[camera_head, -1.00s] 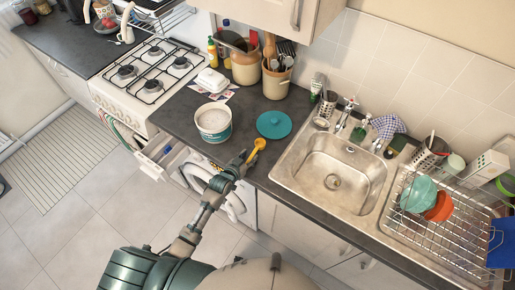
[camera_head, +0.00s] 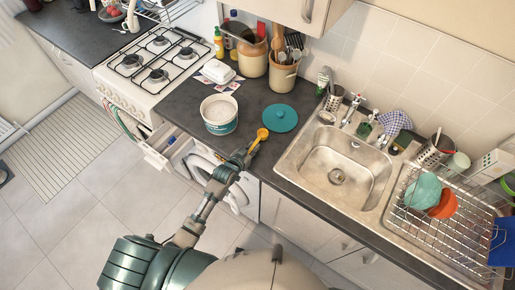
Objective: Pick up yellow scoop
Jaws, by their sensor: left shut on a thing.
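The yellow scoop (camera_head: 260,136) is at the front edge of the dark counter, just left of the sink. Its round bowl points away from me, and its handle runs down to my left gripper (camera_head: 250,151). My left gripper is shut on the scoop near the handle. I cannot tell whether the scoop touches the counter. A white tub with a teal band (camera_head: 219,114), full of pale powder, stands open to the left of the scoop. My right gripper is not in view.
A teal lid (camera_head: 281,118) lies right of the tub. The steel sink (camera_head: 337,175) is to the right, with a dish rack (camera_head: 440,220) beyond. An open drawer (camera_head: 160,146) and the washer (camera_head: 238,200) are below the counter. Crocks of utensils (camera_head: 284,75) stand behind.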

